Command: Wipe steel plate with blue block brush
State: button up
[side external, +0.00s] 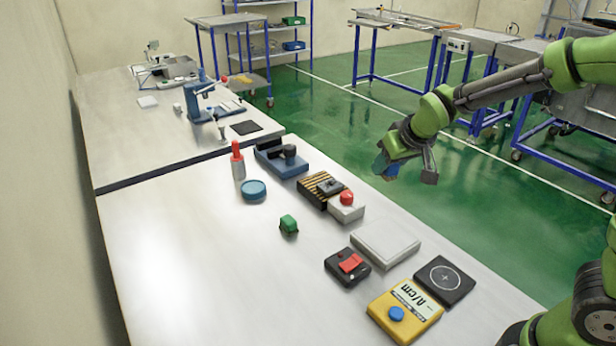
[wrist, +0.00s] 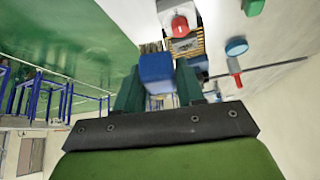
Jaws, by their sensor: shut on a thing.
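My gripper (side external: 400,165) is raised in the air beyond the table's right edge, over the green floor. It is shut on the blue block brush (wrist: 156,68), which sits between the two dark green fingers in the wrist view. Part of the blue block (side external: 382,165) also shows beside the gripper in the side view; its underside is hard to make out. A pale, flat, rectangular plate (side external: 385,246), likely the steel plate, lies on the table near its right edge. The brush is well apart from this plate. I cannot make out the plate in the wrist view.
Around the plate are a white box with a red button (side external: 346,207), a black box with a red switch (side external: 347,266), a black pad (side external: 444,281) and a yellow meter (side external: 404,310). A green block (side external: 288,225) stands further left. The table's left front is clear.

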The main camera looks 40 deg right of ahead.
aim_at(328, 186)
jog(key=w+d+f+m+g+h, duration=0.2)
jog(key=w+d+m+h, duration=0.1)
jog(key=w+m, duration=0.4)
jog(key=w+d+f+m+g+h, duration=0.15)
jog(key=w+m, duration=0.25)
jog(key=w, duration=0.6)
jog(key=shift+s+a+f+m+g+h, duration=0.15)
jog(key=shift+a+f+m+g, duration=0.4)
jog(key=shift+f+m, duration=0.4)
jog(key=shift+a+f+m+g+h, duration=0.15)
jog(key=shift+a+f+m+g, duration=0.4)
jog(key=shift+f, duration=0.55)
jog(key=shift+s+a+f+m+g+h, duration=0.15)
jog(key=shift+a+f+m+g, duration=0.2)
jog(key=shift+a+f+m, duration=0.5)
jog(key=shift+w+a+f, duration=0.1)
jog(key=shift+a+f, duration=0.55)
jog(key=shift+f, duration=0.3)
jog(key=shift+c, duration=0.4)
jog(key=shift+a, duration=2.25)
jog(key=shift+d, duration=3.2)
notch_tip(328, 186, up, 8)
jog(key=shift+r, duration=0.15)
